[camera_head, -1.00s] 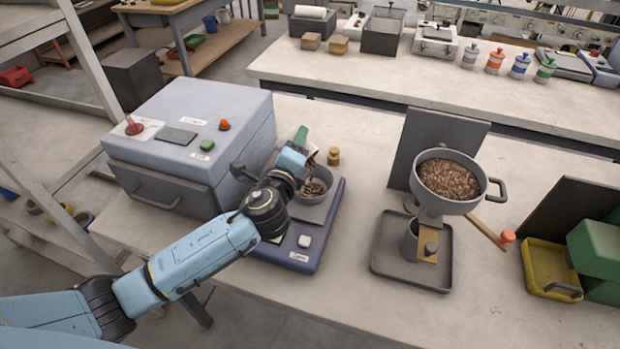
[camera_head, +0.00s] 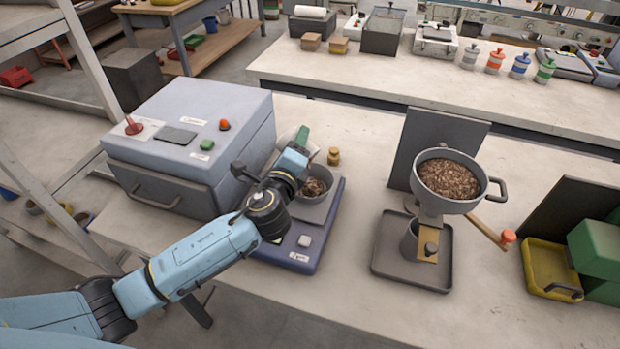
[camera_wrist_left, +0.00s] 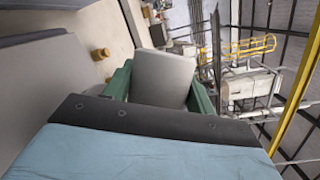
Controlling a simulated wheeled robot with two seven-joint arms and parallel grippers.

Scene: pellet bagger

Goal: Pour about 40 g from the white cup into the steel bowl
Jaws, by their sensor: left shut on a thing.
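My left gripper (camera_head: 302,137) is above the back of the steel bowl, its green fingers shut on the white cup. In the left wrist view the cup (camera_wrist_left: 160,78) is a plain pale body between the two green fingers; its mouth and contents are hidden. In the head view the arm covers most of the cup, so its exact tilt cannot be told. The steel bowl (camera_head: 329,199) stands on the blue scale (camera_head: 304,257) and holds brown pellets; the wrist hides part of it. My right gripper is not in view.
A grey-blue machine (camera_head: 190,130) stands left of the scale. A small brass-coloured piece (camera_head: 334,156) sits just behind the bowl. To the right are a pan of pellets (camera_head: 448,207) on a stand and a grey tray (camera_head: 400,276). Bench between scale and tray is clear.

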